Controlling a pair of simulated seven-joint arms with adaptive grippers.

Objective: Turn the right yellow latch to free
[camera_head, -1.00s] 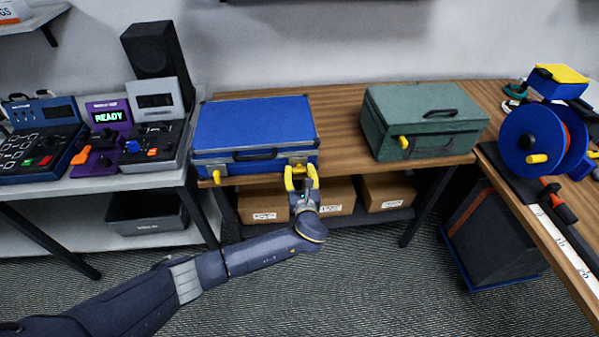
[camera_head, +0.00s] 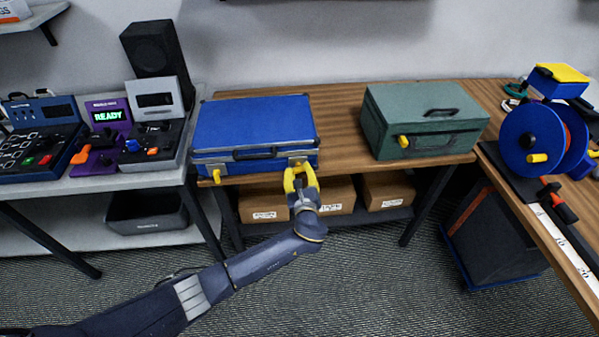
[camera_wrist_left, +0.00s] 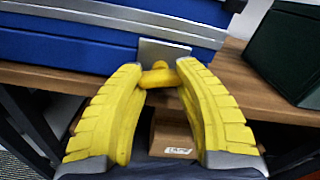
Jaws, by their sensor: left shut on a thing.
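The blue case (camera_head: 250,125) sits closed at the left of the wooden bench, its latches facing the front. Its left yellow latch (camera_head: 216,175) hangs downward. Its right yellow latch (camera_wrist_left: 158,76), below a metal plate (camera_wrist_left: 163,50), shows between the fingertips in the left wrist view and is hard to make out in the head view. My left gripper (camera_head: 299,169) is at the case's front right, its yellow fingers shut on this latch. The fingers cover part of the latch, so its exact angle is hard to tell. My right gripper is not in view.
A green case (camera_head: 425,118) with a yellow latch (camera_head: 403,141) stands to the right on the bench. Cardboard boxes (camera_head: 338,195) sit on the shelf below. A blue cable reel (camera_head: 520,140) is at the far right. Bench top between the cases is clear.

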